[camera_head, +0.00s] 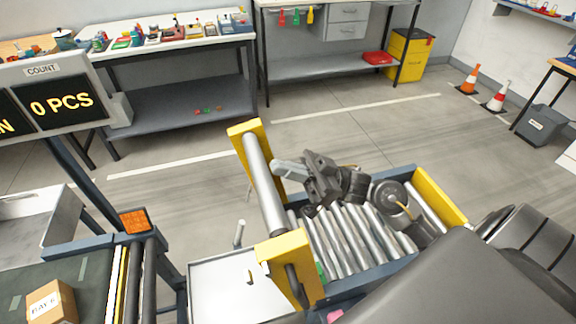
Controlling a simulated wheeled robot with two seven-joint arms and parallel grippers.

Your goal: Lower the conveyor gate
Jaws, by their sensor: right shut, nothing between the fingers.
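The conveyor gate shows as a steel bar (264,185) between two yellow end plates (247,132), standing at the left end of a short roller section (352,240) with blue side rails. The near yellow plate (284,247) stands in front of that section's left end. My right gripper (279,167) reaches in from the right over the rollers. It is shut and empty, with its pale fingertips close to the right of the bar's upper part. I cannot tell whether they touch it. My left gripper is not in view.
A belt conveyor (85,285) with a cardboard box (52,302) stands at lower left. A white panel (225,285) with a small lever lies between it and the gate. A count display (50,100) stands at left. Floor behind the gate is clear up to the benches.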

